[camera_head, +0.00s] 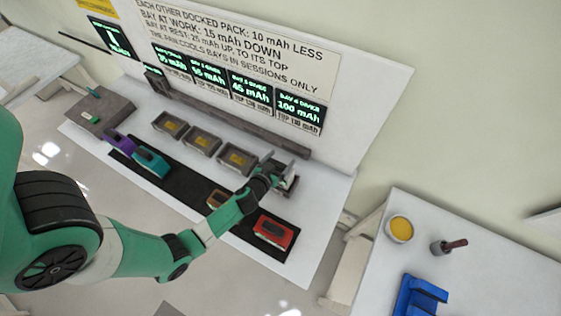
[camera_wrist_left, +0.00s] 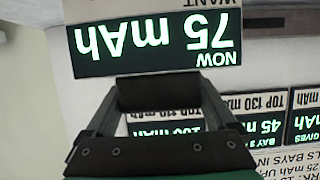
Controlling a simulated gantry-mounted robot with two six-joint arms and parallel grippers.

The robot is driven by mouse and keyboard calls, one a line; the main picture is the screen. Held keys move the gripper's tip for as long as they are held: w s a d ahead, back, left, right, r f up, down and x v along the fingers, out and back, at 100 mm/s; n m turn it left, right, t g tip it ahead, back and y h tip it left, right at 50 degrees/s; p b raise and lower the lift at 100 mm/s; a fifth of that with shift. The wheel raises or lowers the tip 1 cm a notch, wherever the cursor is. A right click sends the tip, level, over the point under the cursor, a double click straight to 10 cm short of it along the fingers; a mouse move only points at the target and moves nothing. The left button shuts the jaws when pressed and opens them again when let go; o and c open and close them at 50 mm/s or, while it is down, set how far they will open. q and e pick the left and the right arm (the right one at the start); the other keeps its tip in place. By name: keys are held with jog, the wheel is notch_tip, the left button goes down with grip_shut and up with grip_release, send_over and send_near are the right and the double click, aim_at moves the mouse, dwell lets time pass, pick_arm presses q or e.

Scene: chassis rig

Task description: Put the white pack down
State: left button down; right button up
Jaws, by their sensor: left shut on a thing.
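My left gripper (camera_head: 268,172) reaches over the right end of the row of bays. It is shut on the white pack (camera_head: 287,168), which is mostly hidden behind the jaws at the rightmost bay; I cannot tell whether it is seated or held just above. In the left wrist view the fingers (camera_wrist_left: 160,95) close around a dark bar. Just beyond them an upside-down readout (camera_wrist_left: 155,42) shows "NOW 75 mAh" on a white border. My right gripper is not in view.
Three grey bays with yellow centres (camera_head: 201,141) stand left of the gripper. A dark mat (camera_head: 185,190) in front bears purple (camera_head: 117,139), teal (camera_head: 151,162), brown (camera_head: 217,198) and red (camera_head: 274,231) packs. A board with readouts (camera_head: 250,50) rises behind. A side table (camera_head: 480,260) stands right.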

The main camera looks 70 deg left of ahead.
pick_arm(q)
jog(key=shift+w+r, duration=0.1)
jog(key=shift+r, duration=0.05)
grip_release()
jog(key=v, duration=1.2)
jog(key=shift+b, duration=0.3)
